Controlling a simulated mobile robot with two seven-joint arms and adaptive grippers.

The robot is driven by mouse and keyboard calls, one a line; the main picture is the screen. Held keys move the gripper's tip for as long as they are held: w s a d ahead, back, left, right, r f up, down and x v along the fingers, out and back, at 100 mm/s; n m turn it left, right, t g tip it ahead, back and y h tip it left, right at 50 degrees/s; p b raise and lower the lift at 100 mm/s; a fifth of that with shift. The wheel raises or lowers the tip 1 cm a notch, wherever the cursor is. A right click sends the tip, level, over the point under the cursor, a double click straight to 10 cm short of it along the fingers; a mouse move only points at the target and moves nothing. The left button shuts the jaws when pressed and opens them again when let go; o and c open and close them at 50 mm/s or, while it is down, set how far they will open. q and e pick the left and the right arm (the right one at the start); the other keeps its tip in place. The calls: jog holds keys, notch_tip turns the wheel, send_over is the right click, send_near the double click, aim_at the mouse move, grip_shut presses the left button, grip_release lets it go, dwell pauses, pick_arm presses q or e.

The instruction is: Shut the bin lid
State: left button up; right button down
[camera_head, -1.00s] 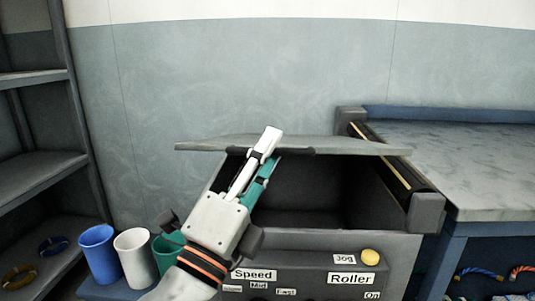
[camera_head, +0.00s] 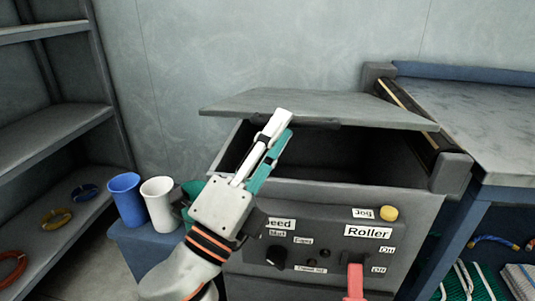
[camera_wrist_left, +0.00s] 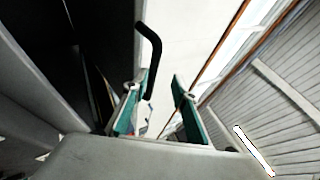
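The bin lid (camera_head: 350,108) is a flat grey panel, raised above the dark bin (camera_head: 340,193) in the head view. The bin's hollow inside shows below the lid's front edge. A black handle (camera_head: 318,125) runs along that edge, and a black bent bar, likely this handle, shows in the left wrist view (camera_wrist_left: 152,45). My left gripper (camera_head: 277,124), with white and teal fingers, overlaps the lid's front edge. In the left wrist view its fingers (camera_wrist_left: 163,98) stand apart, with the bar by the left fingertip. Contact is unclear. My right gripper is not in view.
A panel with knobs, labels, a yellow button (camera_head: 389,213) and a red lever (camera_head: 355,282) fronts the bin. A roller (camera_head: 420,135) and worktable (camera_head: 485,125) stand right. Blue (camera_head: 126,200) and white cups (camera_head: 159,203) and a shelf (camera_head: 55,135) stand left.

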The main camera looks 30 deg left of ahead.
pick_arm(q)
jog(key=shift+s+a+f, duration=0.2)
jog(key=shift+s+f, duration=0.3)
jog(key=shift+f, duration=0.2)
jog(key=shift+s+a+f, duration=0.15)
jog(key=shift+s+f, duration=0.3)
jog(key=shift+f, duration=0.25)
